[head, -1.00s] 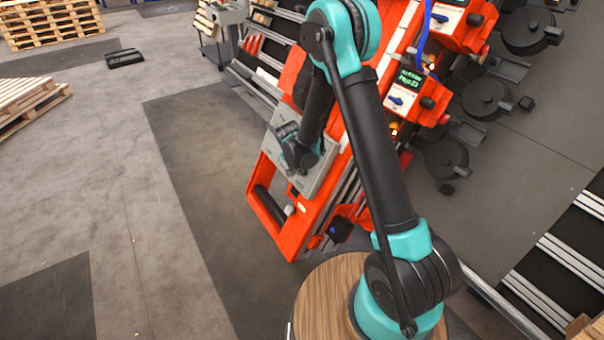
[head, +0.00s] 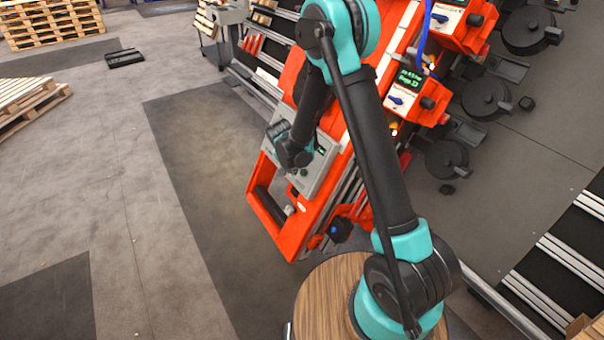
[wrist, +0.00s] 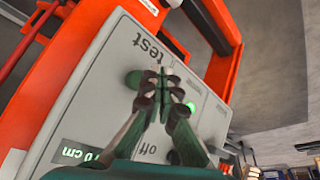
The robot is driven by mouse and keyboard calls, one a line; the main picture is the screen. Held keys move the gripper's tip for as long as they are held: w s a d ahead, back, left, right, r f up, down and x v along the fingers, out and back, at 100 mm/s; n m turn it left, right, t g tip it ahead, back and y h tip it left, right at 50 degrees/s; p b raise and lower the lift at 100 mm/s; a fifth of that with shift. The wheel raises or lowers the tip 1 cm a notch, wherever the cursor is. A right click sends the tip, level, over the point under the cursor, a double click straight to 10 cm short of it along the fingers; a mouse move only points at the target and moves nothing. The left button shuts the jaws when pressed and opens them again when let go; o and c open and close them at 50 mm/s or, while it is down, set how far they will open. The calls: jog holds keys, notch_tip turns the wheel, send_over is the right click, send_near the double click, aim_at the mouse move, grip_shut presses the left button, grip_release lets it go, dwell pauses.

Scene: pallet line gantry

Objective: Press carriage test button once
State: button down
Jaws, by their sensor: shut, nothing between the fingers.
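A light grey control panel (wrist: 100,75) sits on an orange frame; it also shows in the head view (head: 318,180). The word "test" is printed near its upper part in the wrist view. A dark green round button (wrist: 133,80) lies below that word, partly beside the left finger. My gripper (wrist: 163,78) is shut and empty, its tips over the panel close to this button and the "test" label. I cannot tell whether the tips touch the panel. In the head view my wrist hides part of the panel.
A small green lamp (wrist: 190,107) glows right of the fingers. A green-lit readout ending in "cm" (wrist: 80,153) and an "off" label are lower on the panel. Orange boxes with readouts (head: 410,85) stand right of my arm. Open floor (head: 90,180) lies left.

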jog(key=s+a+r, duration=0.1)
jog(key=a, duration=0.1)
jog(key=shift+s+a+r, duration=0.3)
jog(key=shift+s+r, duration=0.05)
jog(key=shift+s, duration=0.05)
dwell(0.6)
jog(key=s+d+r+n, duration=0.1)
jog(key=s+d+r, duration=0.35)
jog(key=d, duration=0.25)
jog(key=s+d+r+n+y, duration=0.1)
jog(key=s+d+r, duration=0.3)
jog(key=s+d, duration=0.3)
jog(key=s+d+r+n, duration=0.1)
jog(key=s+d+r, duration=0.3)
jog(key=d, duration=0.4)
jog(key=s+d+n, duration=0.1)
jog(key=s+d, duration=0.4)
jog(key=s, duration=0.5)
jog(key=shift+s+f, duration=0.4)
jog(key=shift+f, duration=0.05)
